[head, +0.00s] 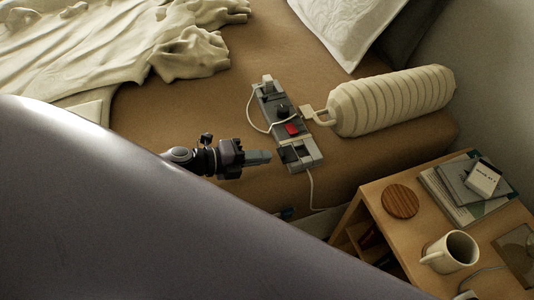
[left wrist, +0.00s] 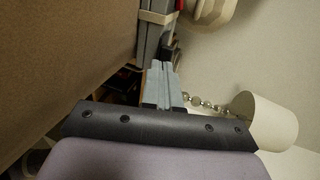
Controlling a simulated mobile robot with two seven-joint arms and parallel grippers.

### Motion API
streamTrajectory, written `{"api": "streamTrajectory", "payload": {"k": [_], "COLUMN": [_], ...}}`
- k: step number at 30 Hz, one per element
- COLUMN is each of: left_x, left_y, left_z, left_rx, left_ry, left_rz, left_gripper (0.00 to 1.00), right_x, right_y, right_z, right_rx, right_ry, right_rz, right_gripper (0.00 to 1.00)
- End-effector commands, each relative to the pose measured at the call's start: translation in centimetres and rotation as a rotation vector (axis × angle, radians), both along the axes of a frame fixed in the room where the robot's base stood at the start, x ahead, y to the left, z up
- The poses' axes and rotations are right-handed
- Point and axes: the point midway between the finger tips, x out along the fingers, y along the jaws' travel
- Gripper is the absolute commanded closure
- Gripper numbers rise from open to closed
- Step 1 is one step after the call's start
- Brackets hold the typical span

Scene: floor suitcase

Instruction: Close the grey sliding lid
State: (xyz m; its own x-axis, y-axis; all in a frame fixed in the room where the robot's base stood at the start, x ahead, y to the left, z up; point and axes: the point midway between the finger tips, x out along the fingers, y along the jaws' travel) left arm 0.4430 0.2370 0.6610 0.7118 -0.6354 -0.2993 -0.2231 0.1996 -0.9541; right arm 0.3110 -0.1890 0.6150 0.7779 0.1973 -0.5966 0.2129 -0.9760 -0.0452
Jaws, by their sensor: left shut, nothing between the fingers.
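A narrow grey board (head: 268,101) lies on the brown bed, with a black knob (head: 282,110) and a red part (head: 292,129). At its near end is a light grey section with a dark patch, where the grey sliding lid (head: 309,153) seems to be; how far it is open is too small to tell. My left gripper (head: 265,157) is shut and empty, with its tips just left of that near end, seemingly apart from it. In the left wrist view its fingers (left wrist: 162,86) are together, below the board's edge (left wrist: 153,35). My right gripper is not in view.
A white cable crosses the board and another hangs from its near end. A ribbed cream bolster (head: 395,100) lies right of the board. A wooden bedside table (head: 425,220) holds a mug (head: 450,252), a round coaster (head: 400,201) and books (head: 450,190). A crumpled blanket (head: 120,45) lies left.

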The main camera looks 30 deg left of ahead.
Motion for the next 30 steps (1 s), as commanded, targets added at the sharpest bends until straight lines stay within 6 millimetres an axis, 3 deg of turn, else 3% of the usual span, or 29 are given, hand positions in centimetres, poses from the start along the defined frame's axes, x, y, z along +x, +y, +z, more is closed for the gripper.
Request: {"api": "streamTrajectory", "payload": {"k": [6, 21, 30], "left_x": [1.2, 1.7, 4.5], "left_y": [-1.1, -1.4, -3.8], "left_z": [0.0, 0.0, 0.1], "left_rx": [-0.001, 0.000, -0.002], "left_ry": [0.000, 0.000, -0.001], "left_rz": [0.000, 0.001, 0.003], "left_gripper": [1.00, 1.00, 1.00], "right_x": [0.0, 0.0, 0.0], "right_y": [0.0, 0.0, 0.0], "right_z": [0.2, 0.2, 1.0], "right_rx": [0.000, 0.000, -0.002], "right_ry": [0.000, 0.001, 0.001], "right_rz": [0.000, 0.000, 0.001], "right_gripper": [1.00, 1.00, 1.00]}}
